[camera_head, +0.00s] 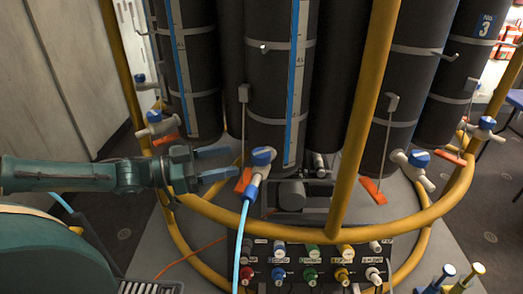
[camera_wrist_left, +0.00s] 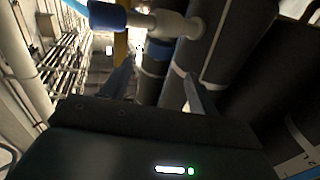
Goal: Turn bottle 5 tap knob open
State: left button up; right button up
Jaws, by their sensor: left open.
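My left gripper (camera_head: 229,163) reaches in from the left in the head view. It is open, and nothing shows between its fingers. Just right of its tips is a tap with a blue knob (camera_head: 263,156) and a light blue hose, in front of a dark bottle (camera_head: 268,95). Fingertips and knob look close but apart. Another blue-knobbed tap (camera_head: 155,117) is up and left of the gripper. No number 5 is readable. My right gripper is not in view.
A yellow tube frame (camera_head: 290,222) curves around the bottles, with an upright post (camera_head: 365,110). A panel of coloured knobs (camera_head: 310,272) stands low in front.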

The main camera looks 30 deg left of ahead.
aim_at(261, 153)
pick_arm(q)
jog(key=p+x, duration=0.1)
jog(key=x, duration=0.8)
jog(key=shift+p, duration=0.35)
jog(key=shift+c, duration=0.4)
jog(key=shift+f, duration=0.1)
jog(key=c, duration=0.9)
